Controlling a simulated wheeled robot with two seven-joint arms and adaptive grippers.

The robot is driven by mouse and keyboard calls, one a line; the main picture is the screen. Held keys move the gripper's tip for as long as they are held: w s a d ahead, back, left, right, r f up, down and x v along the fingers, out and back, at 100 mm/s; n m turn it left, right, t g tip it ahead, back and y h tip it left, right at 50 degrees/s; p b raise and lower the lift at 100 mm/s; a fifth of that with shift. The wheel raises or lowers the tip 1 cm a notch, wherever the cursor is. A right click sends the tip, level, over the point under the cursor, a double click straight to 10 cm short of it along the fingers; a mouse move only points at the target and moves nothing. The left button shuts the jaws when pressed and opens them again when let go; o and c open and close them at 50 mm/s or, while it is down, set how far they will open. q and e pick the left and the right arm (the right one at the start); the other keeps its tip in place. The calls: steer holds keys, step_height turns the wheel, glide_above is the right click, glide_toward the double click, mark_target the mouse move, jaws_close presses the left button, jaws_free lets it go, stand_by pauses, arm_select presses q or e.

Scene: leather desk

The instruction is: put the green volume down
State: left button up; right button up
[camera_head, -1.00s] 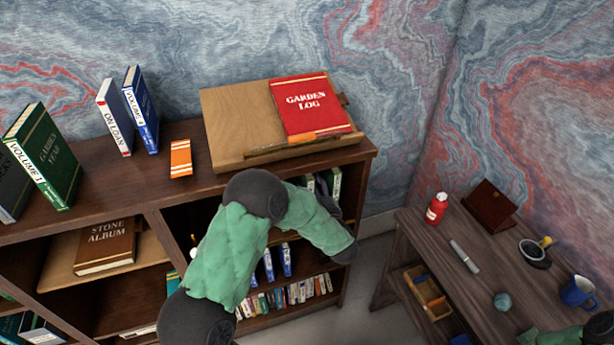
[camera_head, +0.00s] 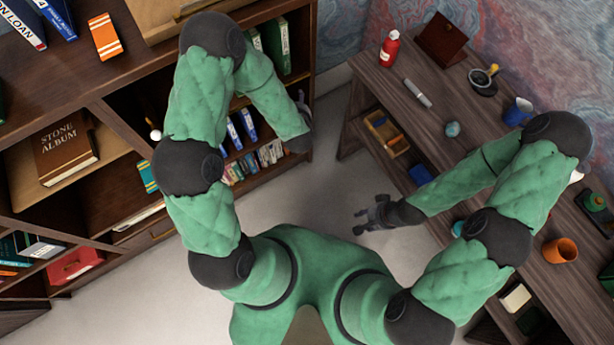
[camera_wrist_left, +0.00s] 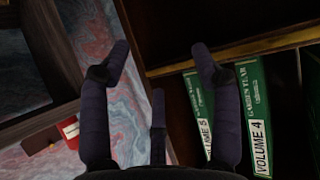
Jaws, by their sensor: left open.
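Two green volumes stand upright in the bookcase's upper right compartment. In the left wrist view they are Volume 5 (camera_wrist_left: 198,100) and Volume 4 (camera_wrist_left: 256,118); the head view shows green spines (camera_head: 278,48) there. My left gripper (camera_wrist_left: 160,65) is open with nothing between its fingers. Its right finger overlaps Volume 5 in the picture; I cannot tell whether they touch. In the head view the left gripper (camera_head: 303,103) is mostly hidden behind its wrist, at the bookcase's right side. My right gripper (camera_head: 366,214) is open and empty over the floor, beside the desk.
The bookcase (camera_head: 140,70) has a shelf with a brown Stone Album (camera_head: 66,150) and lower rows of small books (camera_head: 255,160). The desk (camera_head: 400,105) at right carries a red bottle (camera_head: 390,48), a blue mug (camera_head: 518,111) and an orange cup (camera_head: 560,250). Floor between is clear.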

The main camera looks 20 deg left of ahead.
arm_select(q)
steer(key=s+d+f+m+g+h, duration=0.2)
steer(key=s+d+f+g+h, duration=0.3)
steer(key=s+f, duration=0.45)
steer(key=s+d+f+g+h, duration=0.1)
steer(key=s+d+f+g, duration=0.1)
steer(key=s, duration=0.6)
steer(key=s+d+f+m+g+h, duration=0.1)
steer(key=s+d+f+g+h, duration=0.1)
steer(key=s+d, duration=0.3)
steer(key=s+g, duration=0.1)
steer(key=s, duration=0.2)
steer(key=shift+f, duration=0.1)
